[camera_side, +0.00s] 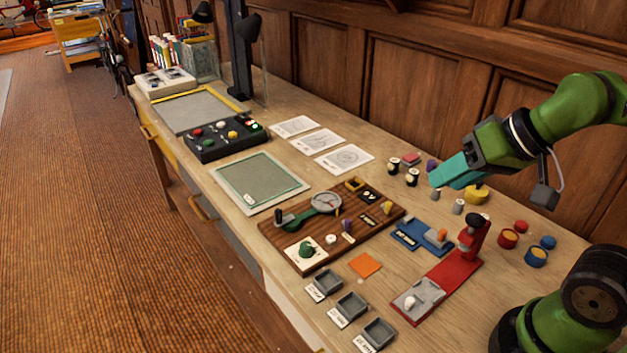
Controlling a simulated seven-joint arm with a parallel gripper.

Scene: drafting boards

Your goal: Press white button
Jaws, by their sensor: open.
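A black control box (226,141) lies on the desk at the far left part of the work area. A small white button (221,124) shows on its top, among a red button (197,131), a yellow button (232,134) and a green one (253,126). A small white round piece (330,239) also stands on the brown wooden board (300,256). My gripper (437,178) has teal fingers and is open, above the right side of the desk, well apart from the black box. The gap between its fingers is hard to see from here.
A green framed board (262,181) and white cards (343,158) lie between my gripper and the box. Black-and-white cylinders (411,178) stand near my gripper. A red stand (466,262), blue tray (418,236) and grey bins (352,304) are in front. A wall rises behind.

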